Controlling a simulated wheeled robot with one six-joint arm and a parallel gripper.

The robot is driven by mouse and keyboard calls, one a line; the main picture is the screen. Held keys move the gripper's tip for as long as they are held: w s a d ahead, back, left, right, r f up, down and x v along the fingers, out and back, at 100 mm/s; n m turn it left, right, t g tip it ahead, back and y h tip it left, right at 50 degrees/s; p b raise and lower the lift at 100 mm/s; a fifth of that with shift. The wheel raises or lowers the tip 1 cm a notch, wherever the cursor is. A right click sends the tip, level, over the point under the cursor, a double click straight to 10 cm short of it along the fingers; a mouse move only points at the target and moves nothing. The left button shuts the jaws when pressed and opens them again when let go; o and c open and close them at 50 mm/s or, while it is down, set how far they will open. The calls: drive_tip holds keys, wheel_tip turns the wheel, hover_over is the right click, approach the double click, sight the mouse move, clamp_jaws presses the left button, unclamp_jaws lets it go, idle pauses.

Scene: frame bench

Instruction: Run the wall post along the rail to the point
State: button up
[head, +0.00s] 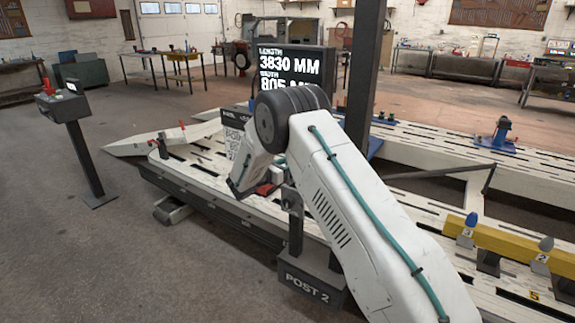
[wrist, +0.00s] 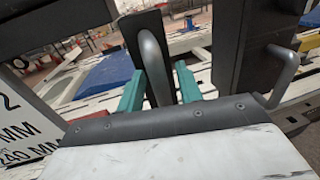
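A tall dark post (head: 366,60) stands upright behind my arm in the head view. A dark block labelled POST 2 (head: 312,284) sits below it at the bench's near edge; my arm hides how they join. In the wrist view, a curved grey handle (wrist: 154,65) stands in front of a dark plate. My gripper (wrist: 160,88) has its teal fingers on either side of this handle, with a gap visible at the right finger. Whether the left finger touches is unclear. My gripper is mostly hidden in the head view. The target point cannot be made out.
A dark upright (wrist: 232,45) with another grey handle (wrist: 285,75) stands close on the right in the wrist view. A yellow beam (head: 510,245) with numbered cones lies at right. A display (head: 290,72) stands behind; a control stand (head: 75,130) is at left.

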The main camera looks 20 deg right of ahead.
drive_tip(key=v, duration=0.7)
drive_tip(key=shift+a, duration=0.35)
drive_tip(key=shift+s, duration=0.1)
drive_tip(key=s+d+f+m+g+y, duration=0.1)
drive_tip(key=s+f+m+g, duration=0.25)
drive_tip(key=s, duration=0.25)
drive_tip(key=s+a+r+m+y, duration=0.2)
drive_tip(key=s+r+m+y, duration=0.3)
drive_tip(key=s, duration=1)
drive_tip(key=s+a+r+m+g+y, duration=0.1)
drive_tip(key=s+r+m+y, duration=0.4)
drive_tip(key=s, duration=1.1)
drive_tip(key=s+a+r+m+y, duration=0.3)
drive_tip(key=s+r+m+y, duration=0.3)
drive_tip(key=s+r, duration=0.5)
drive_tip(key=shift+s+r+m, duration=0.25)
drive_tip(key=shift+s+m, duration=1)
drive_tip(key=shift+s, duration=1.5)
